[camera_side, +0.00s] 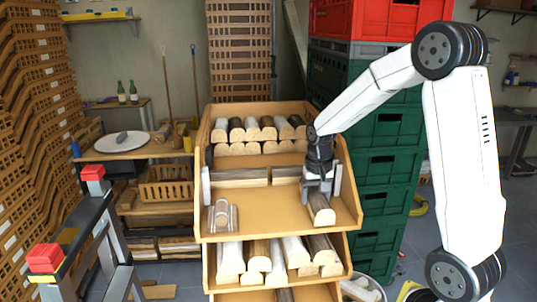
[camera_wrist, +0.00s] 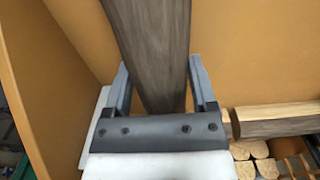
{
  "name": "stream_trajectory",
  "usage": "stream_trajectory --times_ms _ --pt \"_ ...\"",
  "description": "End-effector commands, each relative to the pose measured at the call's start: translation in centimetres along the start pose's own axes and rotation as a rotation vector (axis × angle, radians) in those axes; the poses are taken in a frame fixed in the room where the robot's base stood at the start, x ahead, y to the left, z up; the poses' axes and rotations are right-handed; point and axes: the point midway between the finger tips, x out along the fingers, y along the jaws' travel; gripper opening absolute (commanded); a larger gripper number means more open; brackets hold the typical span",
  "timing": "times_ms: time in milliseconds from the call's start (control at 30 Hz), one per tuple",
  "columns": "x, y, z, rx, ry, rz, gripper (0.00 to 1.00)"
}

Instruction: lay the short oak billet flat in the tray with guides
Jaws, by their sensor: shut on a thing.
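My gripper (camera_side: 320,183) is shut on a split billet (camera_side: 321,208) with grey-brown bark and a pale cut end, at the right side of the upper tan tray (camera_side: 270,218). In the wrist view my gripper's fingers (camera_wrist: 157,80) stand on either side of the billet (camera_wrist: 152,40), bark face showing. The billet points toward the tray's front edge. I cannot tell whether it touches the tray floor. Grey upright guides (camera_side: 206,186) stand at the tray's sides. Whether the held billet is oak is not clear.
Dark billets (camera_side: 240,179) lie crosswise behind the bare tray floor. Several light billets (camera_side: 252,134) are stacked at the tray's back. A lower tray (camera_side: 278,289) holds more billets. Green crates (camera_side: 385,165) stand close on the right.

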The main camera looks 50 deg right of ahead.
Motion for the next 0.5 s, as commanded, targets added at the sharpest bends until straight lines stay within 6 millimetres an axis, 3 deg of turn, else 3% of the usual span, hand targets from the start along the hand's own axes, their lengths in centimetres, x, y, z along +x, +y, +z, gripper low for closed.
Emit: stream_trajectory --times_ms 367,400,467,500 --pt "0.54 -0.01 -0.02 0.0 0.001 0.0 0.0" --pt "0.55 -0.01 -0.02 0.0 0.001 0.0 0.8" --pt "0.54 -0.01 -0.02 0.0 0.001 0.0 0.99" --pt "0.54 -0.01 -0.02 0.0 0.001 0.0 1.0"
